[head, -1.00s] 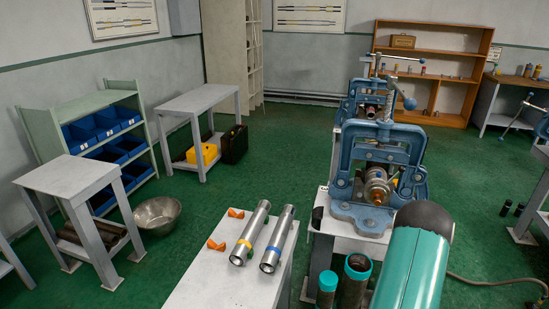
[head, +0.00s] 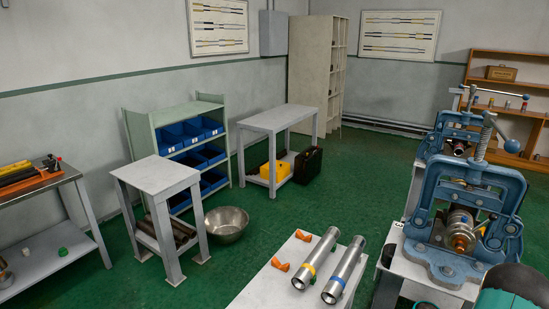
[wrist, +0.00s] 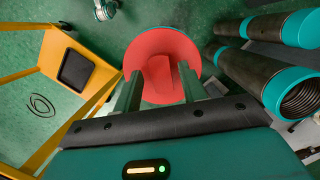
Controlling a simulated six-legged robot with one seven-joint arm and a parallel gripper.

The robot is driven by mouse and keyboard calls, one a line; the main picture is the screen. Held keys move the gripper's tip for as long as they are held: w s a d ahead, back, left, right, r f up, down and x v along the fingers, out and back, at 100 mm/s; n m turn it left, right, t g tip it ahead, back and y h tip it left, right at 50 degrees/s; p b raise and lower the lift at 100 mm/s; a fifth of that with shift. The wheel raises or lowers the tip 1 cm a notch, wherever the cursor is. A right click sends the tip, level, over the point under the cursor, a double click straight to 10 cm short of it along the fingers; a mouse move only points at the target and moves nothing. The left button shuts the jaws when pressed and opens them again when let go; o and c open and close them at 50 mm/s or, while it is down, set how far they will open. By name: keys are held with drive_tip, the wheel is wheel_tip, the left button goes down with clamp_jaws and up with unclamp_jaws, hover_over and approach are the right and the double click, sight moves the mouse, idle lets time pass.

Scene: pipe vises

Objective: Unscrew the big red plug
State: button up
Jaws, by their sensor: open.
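A gap shows between the fingers and the raised part. I cannot tell how far the fingertips are from the disc's face. I cannot make out the plug in the head view, where only part of my arm shows at the bottom right.
In the wrist view, dark pipes with teal ends (wrist: 275,80) lie close on the right and a yellow frame (wrist: 95,75) stands on the left. In the head view, a blue vise (head: 445,265) holds a pipe, and two steel pipes (head: 345,270) lie on a pale table.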

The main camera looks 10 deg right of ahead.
clamp_jaws()
drive_tip(key=n, duration=0.4)
drive_tip(key=shift+w+g, duration=0.1)
drive_tip(key=shift+g, duration=0.3)
drive_tip(key=n, duration=0.4)
drive_tip(key=shift+g+h, duration=0.3)
drive_tip(key=c, duration=0.7)
unclamp_jaws()
drive_tip(key=shift+n, duration=0.3)
drive_tip(key=shift+r, duration=0.1)
clamp_jaws()
